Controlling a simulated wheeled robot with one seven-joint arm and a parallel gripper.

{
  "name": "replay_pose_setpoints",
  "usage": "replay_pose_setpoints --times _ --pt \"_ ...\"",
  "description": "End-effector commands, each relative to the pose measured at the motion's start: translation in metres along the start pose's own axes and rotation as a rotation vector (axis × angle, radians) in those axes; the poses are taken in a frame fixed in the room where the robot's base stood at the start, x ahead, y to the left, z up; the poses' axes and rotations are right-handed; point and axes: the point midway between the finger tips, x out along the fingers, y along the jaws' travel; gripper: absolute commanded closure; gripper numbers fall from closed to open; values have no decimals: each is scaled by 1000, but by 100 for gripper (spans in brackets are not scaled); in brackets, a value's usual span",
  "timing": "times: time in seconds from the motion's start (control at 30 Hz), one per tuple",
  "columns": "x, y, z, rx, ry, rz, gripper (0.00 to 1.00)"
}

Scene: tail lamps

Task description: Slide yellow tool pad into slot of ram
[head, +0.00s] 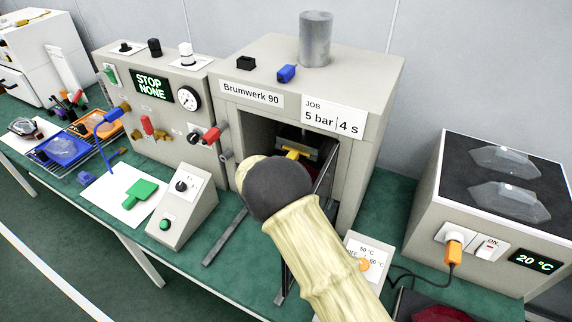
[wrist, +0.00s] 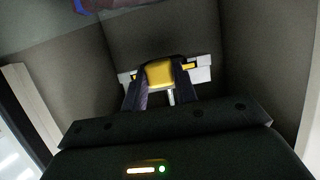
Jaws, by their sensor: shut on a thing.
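The yellow tool pad (wrist: 160,74) is between the fingers of my gripper (wrist: 159,82), which is shut on it, inside the press opening. A sliver of the yellow pad (head: 293,154) shows in the head view beyond my dark wrist. The ram (wrist: 204,75) shows as a light grey bar behind the pad, with yellow visible at both sides of the fingers. In the head view the ram (head: 322,147) hangs in the opening. The pad lies across the ram's slot, but I cannot tell how deep it sits. My fingers are hidden in the head view.
The grey press housing (head: 350,85) has side walls close around my gripper. A sloped control box (head: 180,205) stands left of the opening, beside a green pad (head: 140,192) on a white sheet. A heater box (head: 480,210) with clear lamp covers stands at right.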

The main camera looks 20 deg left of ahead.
Motion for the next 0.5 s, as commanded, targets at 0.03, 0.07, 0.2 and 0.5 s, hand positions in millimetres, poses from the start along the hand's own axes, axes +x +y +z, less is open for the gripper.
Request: replay_pose_setpoints --times 0.03,0.07,0.2,0.5 --pt "1 1 -3 1 4 1 99" --pt "2 1 -3 1 5 2 99" --pt "4 1 -4 1 6 2 99" --pt "4 1 -6 2 10 2 60"
